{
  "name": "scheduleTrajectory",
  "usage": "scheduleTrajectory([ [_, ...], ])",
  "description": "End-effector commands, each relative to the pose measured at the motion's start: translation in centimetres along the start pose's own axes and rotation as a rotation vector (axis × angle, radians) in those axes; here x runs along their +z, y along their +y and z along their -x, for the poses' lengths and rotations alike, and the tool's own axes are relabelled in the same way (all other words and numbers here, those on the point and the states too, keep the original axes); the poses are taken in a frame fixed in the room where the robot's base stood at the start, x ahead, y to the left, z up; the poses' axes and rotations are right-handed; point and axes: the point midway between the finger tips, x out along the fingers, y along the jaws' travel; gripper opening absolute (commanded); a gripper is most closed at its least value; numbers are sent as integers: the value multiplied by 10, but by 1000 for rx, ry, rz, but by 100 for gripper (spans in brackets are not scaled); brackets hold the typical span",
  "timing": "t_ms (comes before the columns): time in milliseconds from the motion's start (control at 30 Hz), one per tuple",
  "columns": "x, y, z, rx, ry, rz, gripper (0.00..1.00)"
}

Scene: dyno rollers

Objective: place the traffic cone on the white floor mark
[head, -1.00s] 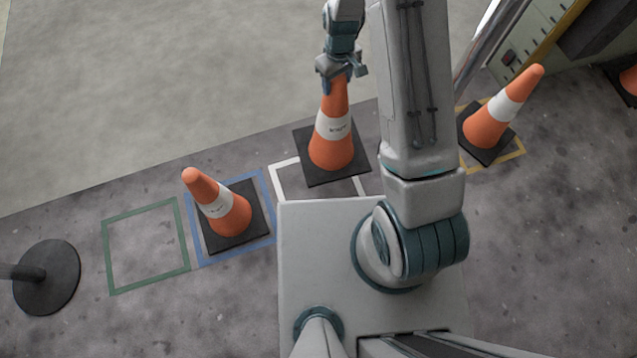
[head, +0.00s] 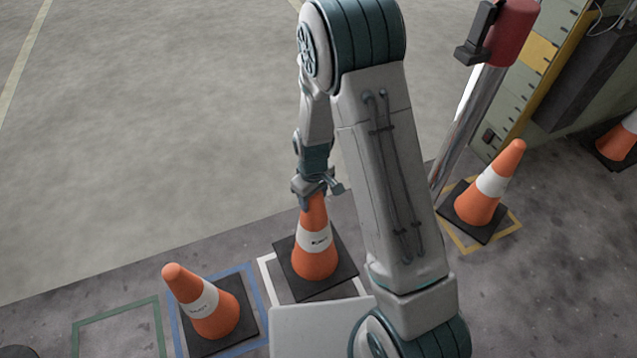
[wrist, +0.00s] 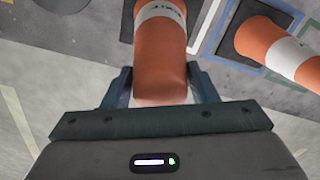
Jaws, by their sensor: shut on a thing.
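The traffic cone (head: 312,262) is orange with a white band and a square black base. My gripper (head: 314,190) is shut on its narrow top, and the cone stands upright below it. In the wrist view the cone (wrist: 160,55) lies between my two fingers (wrist: 162,88). The white floor mark (head: 266,279) is a square outline, partly hidden by the cone's base and my own body. The base overlaps most of the mark's visible inside and sits toward its far side. I cannot tell whether the base touches the floor.
A second cone (head: 205,308) stands in a blue outline (head: 175,325) just left. A green outline (head: 118,316) farther left is empty. A third cone (head: 484,195) stands in a yellow outline (head: 510,222) at the right, near a metal post (head: 470,115) and a cabinet (head: 530,75).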

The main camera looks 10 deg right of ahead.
Motion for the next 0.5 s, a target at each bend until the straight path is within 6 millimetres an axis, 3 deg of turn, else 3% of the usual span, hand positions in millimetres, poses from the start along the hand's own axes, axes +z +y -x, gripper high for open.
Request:
scheduleTrajectory([
  [200, 15, -32, -22, 0, 2, 1, 0],
  [500, 22, -45, -31, 2, 5, -1, 0],
])
